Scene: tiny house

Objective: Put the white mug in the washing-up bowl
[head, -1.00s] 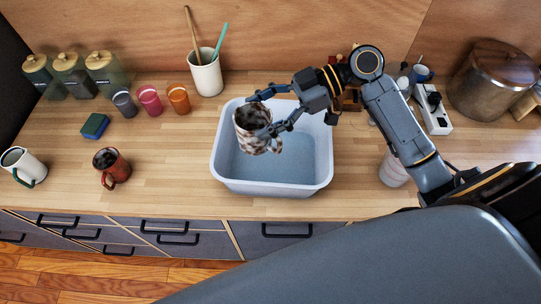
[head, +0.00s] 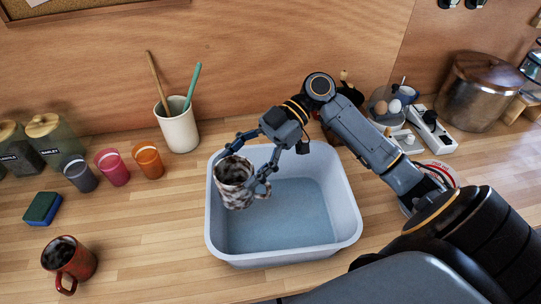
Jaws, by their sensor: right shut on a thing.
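My right gripper (head: 246,166) is shut on a mottled brown-and-white mug (head: 236,190). The mug is roughly upright, with its dark opening upward and its handle to the right. It is over the left part of the pale washing-up bowl (head: 340,228); I cannot tell whether it touches the bowl's floor. The bowl stands on the wooden counter, and the rest of its floor is bare. No plain white mug is in view now. My left gripper is out of view.
A red-brown mug (head: 70,262), a sponge (head: 42,208) and grey, pink and orange cups (head: 147,160) stand left. A white utensil pot (head: 178,126) is behind the bowl. An egg bowl (head: 386,104), power strip (head: 432,130) and copper pot (head: 480,92) stand right.

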